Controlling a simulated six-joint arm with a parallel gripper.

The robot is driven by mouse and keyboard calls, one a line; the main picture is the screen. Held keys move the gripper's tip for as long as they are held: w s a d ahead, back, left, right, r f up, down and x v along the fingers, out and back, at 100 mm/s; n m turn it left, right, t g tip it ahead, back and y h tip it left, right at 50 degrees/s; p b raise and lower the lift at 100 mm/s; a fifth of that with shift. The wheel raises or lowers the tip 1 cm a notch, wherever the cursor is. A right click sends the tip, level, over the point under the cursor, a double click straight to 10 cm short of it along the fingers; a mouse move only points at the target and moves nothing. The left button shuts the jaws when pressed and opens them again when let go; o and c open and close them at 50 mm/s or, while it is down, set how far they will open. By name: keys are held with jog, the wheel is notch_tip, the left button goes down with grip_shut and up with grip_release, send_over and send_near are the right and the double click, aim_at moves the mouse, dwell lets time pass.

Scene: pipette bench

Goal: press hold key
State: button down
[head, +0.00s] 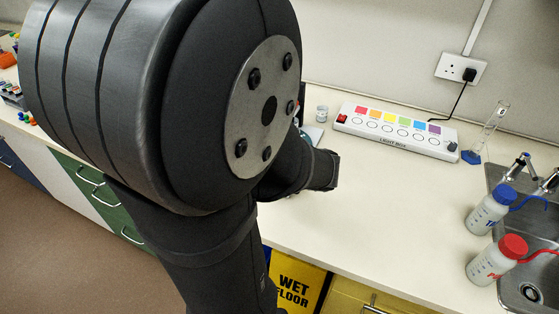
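I cannot make out a hold key in the head view; my own arm fills the left and middle of the picture and hides part of the bench. A small edge of a teal and pale object (314,133) shows beside my arm, mostly hidden, and I cannot tell what it is. My arm reaches down over the bench behind its large dark joint. The gripper fingers do not show, so I cannot see whether they are open or shut or touch anything.
A white light box (396,133) with coloured squares lies at the back, a small clear beaker (321,114) to its left. A glass cylinder (492,130), a blue-capped bottle (490,209), a red-capped bottle (497,262) and a sink (539,262) are right. The front bench is clear.

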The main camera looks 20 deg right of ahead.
jog(key=shift+f, duration=0.15)
jog(key=shift+f, duration=0.3)
jog(key=shift+f, duration=0.4)
dwell(0.7)
dwell(0.4)
jog(key=shift+r, duration=0.85)
jog(key=shift+r, duration=2.5)
jog(key=shift+f, duration=0.1)
jog(key=shift+r, duration=2)
